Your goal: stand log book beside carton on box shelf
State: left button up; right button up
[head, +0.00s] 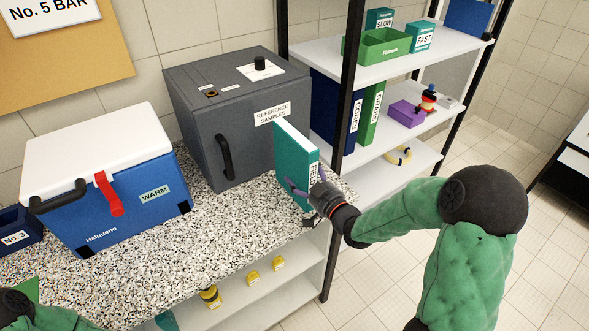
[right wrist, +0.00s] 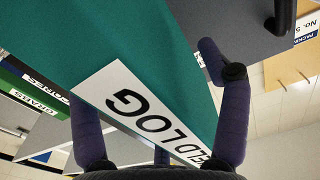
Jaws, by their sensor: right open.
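The log book is a teal book (head: 296,165) with a white spine label, standing upright on the speckled counter near its right end. In the right wrist view the log book (right wrist: 150,50) fills the middle, its label reading "…ELD LOG". My right gripper (head: 308,196) is open at the spine, with one finger on each side of the book; contact cannot be told. Its fingers also show in the wrist view (right wrist: 158,120). Small teal cartons marked SLOW (head: 379,20) and FAST (head: 422,37) stand on the top shelf (head: 392,62). My left gripper is out of view.
A grey cabinet (head: 228,125) stands just left of the book, and a blue cooler (head: 110,200) farther left. A black rack post (head: 349,120) rises between counter and shelves. Blue and green binders (head: 371,115) and a purple box (head: 405,114) occupy the middle shelf. A green bin (head: 377,46) is above.

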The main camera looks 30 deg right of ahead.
jog(key=shift+w+r, duration=0.1)
jog(key=shift+w, duration=0.5)
grip_shut()
jog(key=shift+r, duration=0.1)
